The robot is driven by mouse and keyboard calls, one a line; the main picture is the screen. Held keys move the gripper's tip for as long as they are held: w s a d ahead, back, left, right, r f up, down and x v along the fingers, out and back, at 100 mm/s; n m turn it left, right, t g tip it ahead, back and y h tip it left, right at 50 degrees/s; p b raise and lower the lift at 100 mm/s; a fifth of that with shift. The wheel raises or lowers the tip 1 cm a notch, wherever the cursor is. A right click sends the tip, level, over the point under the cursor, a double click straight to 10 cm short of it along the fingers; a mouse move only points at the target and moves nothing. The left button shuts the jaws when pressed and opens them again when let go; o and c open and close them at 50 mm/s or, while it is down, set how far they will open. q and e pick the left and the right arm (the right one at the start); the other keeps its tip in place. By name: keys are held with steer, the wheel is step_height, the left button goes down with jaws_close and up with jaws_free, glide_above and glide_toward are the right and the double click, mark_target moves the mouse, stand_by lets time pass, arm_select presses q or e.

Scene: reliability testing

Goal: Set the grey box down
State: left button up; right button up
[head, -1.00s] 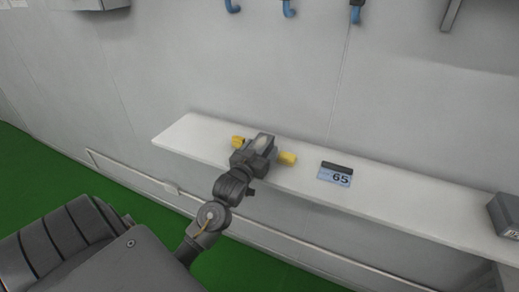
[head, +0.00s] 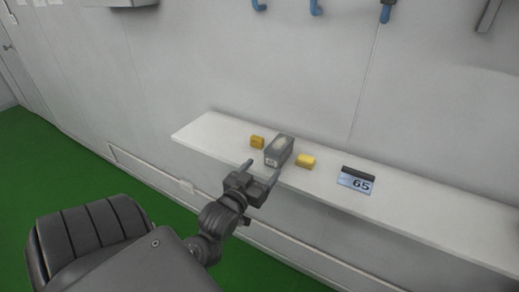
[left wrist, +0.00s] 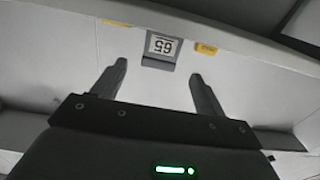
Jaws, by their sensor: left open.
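The grey box (head: 279,151) stands on the white wall shelf (head: 420,213), between two small yellow blocks. It also shows in the left wrist view (left wrist: 161,50), with a white label reading 65 on its near face. My left gripper (head: 262,170) is open and empty, just in front of the box and apart from it. In the left wrist view the two fingers (left wrist: 156,78) are spread, with the box beyond their tips. My right gripper is not in view.
One yellow block (head: 257,142) is left of the box, another (head: 306,161) right of it. A card marked 65 with a dark top edge (head: 356,180) lies further right. Blue hooks (head: 316,7) hang on the wall above. The shelf's right part is clear.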

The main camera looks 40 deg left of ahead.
mark_target(271, 157)
arm_select(q)
steer(key=shift+o, duration=0.4)
steer(key=shift+s, duration=0.2)
steer(key=p+x, duration=0.2)
steer(key=x, duration=0.1)
steer(key=p+x, duration=0.1)
steer(key=x, duration=0.1)
steer(key=shift+a+r, duration=0.1)
steer(key=shift+r, duration=0.2)
steer(key=shift+w+r+p, duration=0.15)
steer(key=shift+w+p, duration=0.35)
steer(key=shift+p, duration=0.1)
steer(key=p+x, duration=0.1)
steer(key=x, duration=0.2)
steer(key=shift+w+a, duration=0.1)
steer(key=shift+w, duration=0.2)
steer(key=shift+w+f, duration=0.25)
steer(key=shift+w, duration=0.05)
steer(key=shift+s, duration=0.1)
steer(key=shift+c, duration=0.3)
